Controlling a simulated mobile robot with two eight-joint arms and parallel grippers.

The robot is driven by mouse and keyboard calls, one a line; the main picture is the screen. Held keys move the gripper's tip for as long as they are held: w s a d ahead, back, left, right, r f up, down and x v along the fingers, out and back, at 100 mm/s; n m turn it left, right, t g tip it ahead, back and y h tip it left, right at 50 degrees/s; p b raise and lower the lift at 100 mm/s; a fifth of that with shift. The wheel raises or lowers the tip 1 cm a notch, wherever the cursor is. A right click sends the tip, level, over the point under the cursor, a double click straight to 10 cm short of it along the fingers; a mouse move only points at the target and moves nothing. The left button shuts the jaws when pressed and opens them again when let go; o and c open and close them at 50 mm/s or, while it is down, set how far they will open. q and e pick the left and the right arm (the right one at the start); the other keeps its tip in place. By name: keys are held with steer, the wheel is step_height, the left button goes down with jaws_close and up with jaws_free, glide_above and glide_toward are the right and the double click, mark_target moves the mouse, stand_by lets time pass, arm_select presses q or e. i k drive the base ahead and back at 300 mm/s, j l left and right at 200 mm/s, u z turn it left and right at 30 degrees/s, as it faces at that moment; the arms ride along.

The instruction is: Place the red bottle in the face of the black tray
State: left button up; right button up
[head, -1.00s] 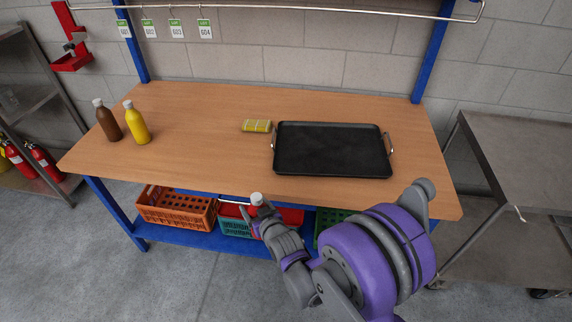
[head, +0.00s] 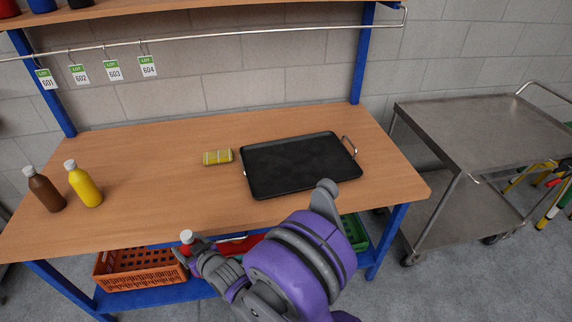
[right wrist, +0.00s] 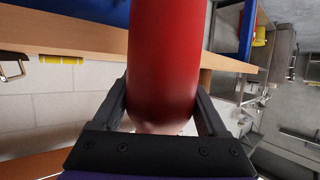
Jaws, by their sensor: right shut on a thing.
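The red bottle (right wrist: 163,62) fills the middle of the right wrist view, between the two fingers of my right gripper (right wrist: 163,112). The gripper is shut on it. In the head view the bottle's white cap and a bit of red (head: 186,244) show at my right gripper (head: 187,262), in front of the bench's front edge; most of the bottle is hidden. The black tray (head: 300,165) lies flat on the wooden bench, right of centre, behind my right arm. Its visible surface is empty. My left gripper is in neither view.
A yellow sponge (head: 218,156) lies left of the tray. A brown bottle (head: 44,190) and a yellow bottle (head: 84,185) stand at the bench's left. An orange crate (head: 140,268) sits on the lower shelf. A metal trolley (head: 480,130) stands at right. The bench (head: 150,190) is clear between bottles and sponge.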

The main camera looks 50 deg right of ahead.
mark_target(317, 159)
steer(key=i+j+z, duration=0.1)
steer(key=z, duration=0.3)
steer(key=j+z, duration=0.4)
steer(key=i+l, duration=0.05)
